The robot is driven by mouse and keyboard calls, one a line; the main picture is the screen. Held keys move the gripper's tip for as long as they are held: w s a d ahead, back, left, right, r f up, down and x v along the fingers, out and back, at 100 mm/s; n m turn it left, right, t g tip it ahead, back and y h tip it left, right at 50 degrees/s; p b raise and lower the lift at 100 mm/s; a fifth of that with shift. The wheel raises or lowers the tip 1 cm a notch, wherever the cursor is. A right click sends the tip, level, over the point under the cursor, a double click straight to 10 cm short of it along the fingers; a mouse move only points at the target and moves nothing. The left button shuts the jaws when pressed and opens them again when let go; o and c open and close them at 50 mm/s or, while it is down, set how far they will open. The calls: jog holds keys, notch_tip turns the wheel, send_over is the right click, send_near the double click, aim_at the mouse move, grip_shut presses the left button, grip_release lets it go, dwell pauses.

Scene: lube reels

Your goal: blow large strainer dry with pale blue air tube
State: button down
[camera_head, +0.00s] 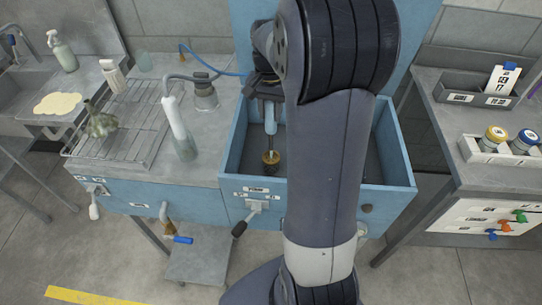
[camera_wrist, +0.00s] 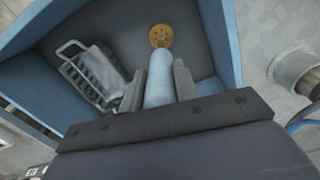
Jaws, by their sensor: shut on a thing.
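My gripper (camera_wrist: 160,85) is shut on the pale blue air tube (camera_wrist: 158,82), with one dark finger on each side of it. In the head view my gripper (camera_head: 267,92) is over the left part of the open blue basin, and the tube (camera_head: 270,115) points down into it. A round brass piece (camera_wrist: 161,36) shows at the tube's far end; I cannot tell whether it is joined to the tube. A grey frame-like basket (camera_wrist: 92,75), perhaps the large strainer, lies in the basin left of the tube in the wrist view. My arm hides it in the head view.
The blue basin walls (camera_head: 397,150) stand close around the tube. A wire rack (camera_head: 122,125) and a bottle (camera_head: 180,130) are on the left counter. A grey bin (camera_head: 475,95) and a tray with jars (camera_head: 490,155) are on the right bench.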

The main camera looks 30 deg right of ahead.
jog(key=shift+r+p, duration=2.9)
jog(key=shift+r, duration=0.6)
